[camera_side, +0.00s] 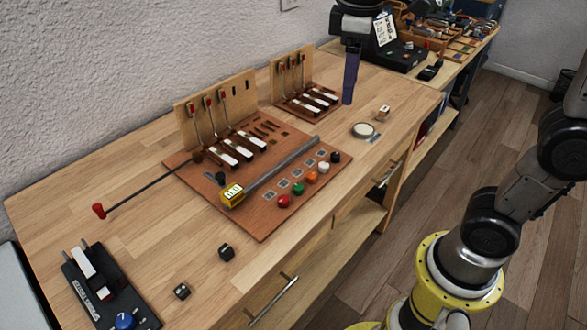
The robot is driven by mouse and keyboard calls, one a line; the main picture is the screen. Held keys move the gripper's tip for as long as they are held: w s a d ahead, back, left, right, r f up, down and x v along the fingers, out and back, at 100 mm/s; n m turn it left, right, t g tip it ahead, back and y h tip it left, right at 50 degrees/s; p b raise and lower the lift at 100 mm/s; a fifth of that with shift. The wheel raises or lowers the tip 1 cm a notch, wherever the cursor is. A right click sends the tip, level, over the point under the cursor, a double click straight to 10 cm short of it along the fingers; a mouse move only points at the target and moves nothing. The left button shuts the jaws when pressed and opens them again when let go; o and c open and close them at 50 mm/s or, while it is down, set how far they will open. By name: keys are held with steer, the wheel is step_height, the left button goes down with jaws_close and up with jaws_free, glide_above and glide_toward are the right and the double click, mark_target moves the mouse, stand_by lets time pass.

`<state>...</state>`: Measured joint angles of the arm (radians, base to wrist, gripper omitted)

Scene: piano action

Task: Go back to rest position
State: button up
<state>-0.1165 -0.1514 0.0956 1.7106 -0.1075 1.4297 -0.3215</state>
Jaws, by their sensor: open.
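My gripper (348,98) hangs at the top of the picture, fingers pointing down, above or behind the right end of the wooden workbench (130,255). From this side its dark blue fingers overlap, and no object shows between them. It appears apart from the piano action model (205,130), which stands on a brown board (255,225) with upright hammers and white-tipped keys. A second, smaller piano action model (292,75) stands to the left of my gripper. How high the fingertips are above the bench is hard to tell.
The board holds a grey bar, a yellow counter (232,194) and several coloured buttons. A red-handled rod (99,210) sticks out left. A black device (105,290), two dark cubes, a round disc (363,130) and a small block (383,113) lie on the bench. The bench's front right is clear.

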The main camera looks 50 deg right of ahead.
steer(key=s+d+f+m+t+y, duration=0.1)
steer(key=s+f+m+t, duration=0.3)
steer(key=s+f, duration=0.4)
steer(key=s+m, duration=0.1)
steer(key=s, duration=0.4)
steer(key=shift+f+t, duration=0.15)
steer(key=shift+t, duration=0.25)
steer(key=shift+s, duration=0.1)
stand_by(2.0)
